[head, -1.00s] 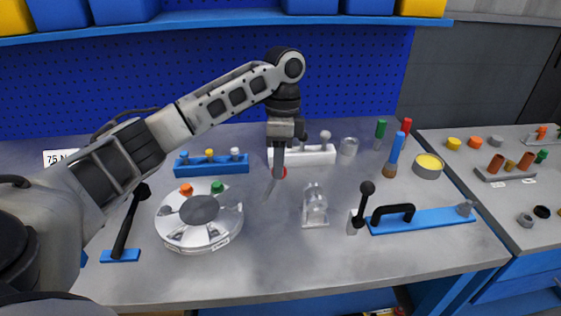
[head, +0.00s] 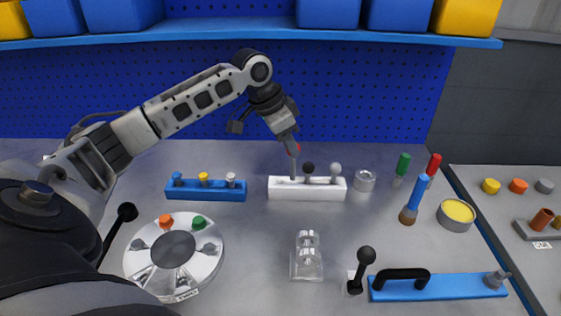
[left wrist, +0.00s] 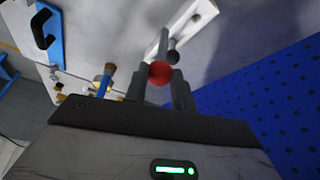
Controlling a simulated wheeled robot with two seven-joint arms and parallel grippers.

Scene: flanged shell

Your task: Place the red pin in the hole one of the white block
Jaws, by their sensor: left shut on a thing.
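The white block (head: 307,193) lies at the back middle of the bench. A black-headed pin (head: 308,168) and a grey-headed pin (head: 335,169) stand in its middle and right. My left gripper (head: 292,148) is shut on the red pin (head: 295,150), above the block's left end. The pin's red ball (left wrist: 160,72) shows between the fingers in the left wrist view, where the white block (left wrist: 200,15) lies beyond it. The pin's lower end is at or just over the block's left end; I cannot tell whether it is inside a hole. My right gripper is not in view.
A blue block (head: 206,194) with several pins stands to the left. A round silver dial (head: 173,285) and a clear stand (head: 306,262) are in front. A silver cylinder (head: 364,181) is close to the white block's right. The blue pegboard (head: 130,100) rises behind.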

